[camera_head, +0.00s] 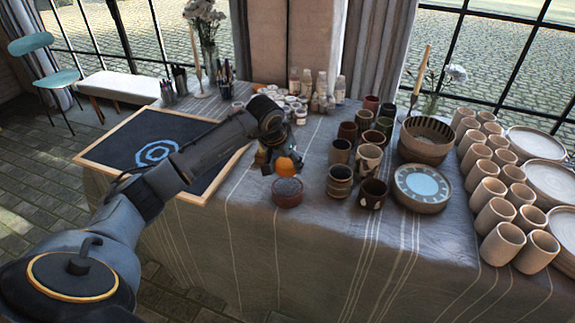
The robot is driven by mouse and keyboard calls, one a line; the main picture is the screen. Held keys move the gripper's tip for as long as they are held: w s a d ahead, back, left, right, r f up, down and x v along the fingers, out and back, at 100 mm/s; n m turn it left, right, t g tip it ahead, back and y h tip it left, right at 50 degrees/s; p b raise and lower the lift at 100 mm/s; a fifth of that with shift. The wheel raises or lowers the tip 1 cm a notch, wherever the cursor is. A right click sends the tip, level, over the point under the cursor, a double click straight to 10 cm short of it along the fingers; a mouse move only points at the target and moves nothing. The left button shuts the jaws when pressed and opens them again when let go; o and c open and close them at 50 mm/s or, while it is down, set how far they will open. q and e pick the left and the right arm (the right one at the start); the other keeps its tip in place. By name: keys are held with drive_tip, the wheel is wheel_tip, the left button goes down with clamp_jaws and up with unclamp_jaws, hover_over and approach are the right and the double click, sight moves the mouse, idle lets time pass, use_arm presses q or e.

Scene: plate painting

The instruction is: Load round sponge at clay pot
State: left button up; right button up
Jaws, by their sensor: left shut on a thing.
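The round sponge (285,167) is orange and small. It is held at the tip of my left gripper (283,158), which is shut on it. The clay pot (287,193) is a low reddish-brown bowl with a dark grey inside, near the front edge of the table. The sponge appears just above the far rim of the pot; I cannot tell whether they touch. The fingers partly hide the sponge. My right gripper is not in view.
A framed dark board (110,150) with a blue ring lies left under my arm. Several cups (340,180) and a painted plate (421,184) stand right of the pot. Paint jars (300,115) are behind. Rows of plain mugs (500,243) fill the right side. Cloth in front is clear.

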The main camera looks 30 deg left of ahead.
sight(290, 183)
use_arm(q)
wheel_tip(290, 183, down, 3)
drive_tip(key=shift+d+f+b, duration=0.1)
drive_tip(key=shift+b, duration=0.6)
drive_tip(key=shift+f+b, duration=0.5)
drive_tip(key=shift+f, duration=0.5)
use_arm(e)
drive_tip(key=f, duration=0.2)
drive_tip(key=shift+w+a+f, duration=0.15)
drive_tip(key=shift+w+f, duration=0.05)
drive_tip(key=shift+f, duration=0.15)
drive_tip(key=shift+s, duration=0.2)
use_arm(q)
drive_tip(key=shift+f+b, duration=0.5)
drive_tip(key=shift+f, duration=0.05)
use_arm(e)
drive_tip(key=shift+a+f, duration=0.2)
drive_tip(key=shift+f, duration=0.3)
use_arm(q)
drive_tip(key=shift+r, duration=0.1)
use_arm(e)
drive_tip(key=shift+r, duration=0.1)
use_arm(q)
drive_tip(key=shift+r+p, duration=1.25)
drive_tip(key=shift+r, duration=0.8)
drive_tip(key=shift+r+p, duration=0.7)
drive_tip(key=shift+r, duration=0.65)
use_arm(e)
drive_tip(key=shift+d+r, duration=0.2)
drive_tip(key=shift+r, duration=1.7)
